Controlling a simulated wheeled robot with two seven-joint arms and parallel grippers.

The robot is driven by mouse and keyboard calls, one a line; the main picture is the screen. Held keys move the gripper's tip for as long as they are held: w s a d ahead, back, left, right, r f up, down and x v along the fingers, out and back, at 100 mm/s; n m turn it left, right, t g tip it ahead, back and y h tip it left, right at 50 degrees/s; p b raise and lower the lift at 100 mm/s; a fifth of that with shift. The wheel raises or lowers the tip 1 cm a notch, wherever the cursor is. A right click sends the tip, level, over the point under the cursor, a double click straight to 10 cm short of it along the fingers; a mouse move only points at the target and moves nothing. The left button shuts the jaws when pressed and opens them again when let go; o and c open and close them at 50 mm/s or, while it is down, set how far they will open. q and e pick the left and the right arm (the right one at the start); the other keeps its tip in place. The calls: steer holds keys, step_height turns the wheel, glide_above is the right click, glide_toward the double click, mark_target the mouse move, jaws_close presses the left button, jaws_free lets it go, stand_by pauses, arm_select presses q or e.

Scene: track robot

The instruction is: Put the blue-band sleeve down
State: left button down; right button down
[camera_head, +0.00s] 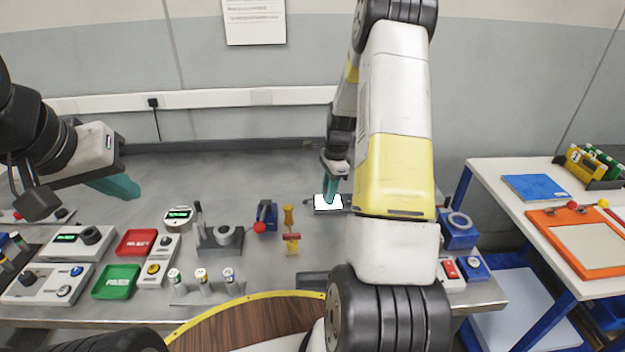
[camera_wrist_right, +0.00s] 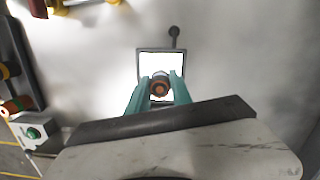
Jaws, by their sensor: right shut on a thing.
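My right gripper (camera_head: 331,190) is low over a bright white lit plate (camera_head: 322,203) near the middle of the bench. In the right wrist view its teal fingers (camera_wrist_right: 159,92) are shut on a small round sleeve (camera_wrist_right: 160,84), seen end-on with a brown-red end. Its band colour does not show, and the head view hides the sleeve. The lit plate (camera_wrist_right: 147,66) lies behind it in the wrist view; I cannot tell whether they touch. My left gripper (camera_head: 118,187) hangs over the bench at the left, and its finger gap does not show.
A small rack (camera_head: 205,292) with several banded cylinders stands at the front, one with a blue mark. Red (camera_head: 136,242) and green (camera_head: 116,281) trays lie left of it. A grey fixture (camera_head: 219,240) and a blue tool (camera_head: 266,216) stand nearer the plate.

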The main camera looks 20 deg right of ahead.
steer(key=shift+f, duration=0.2)
steer(key=c, duration=1.1)
jaws_free()
steer(key=shift+c, duration=0.2)
steer(key=s+a+r+n+t, duration=0.1)
steer(key=s+a+r+n, duration=0.1)
steer(key=r, duration=0.8)
steer(key=s+a+r+n+t, duration=0.1)
steer(key=s+r+n, duration=0.1)
steer(key=r, duration=0.9)
steer(key=s+a+r+n+t, duration=0.1)
steer(key=s+a+r+n, duration=0.2)
steer(key=s+n, duration=0.2)
steer(key=s+a+r+n+t, duration=0.1)
steer(key=s+a+r+n, duration=0.2)
steer(key=s, duration=0.6)
steer(key=s+a+r+n+t, duration=0.2)
steer(key=s+a+r+n, duration=0.1)
steer(key=s+n, duration=0.3)
steer(key=shift+s+a+n+y, duration=0.4)
steer(key=shift+a, duration=0.45)
steer(key=shift+r, duration=0.1)
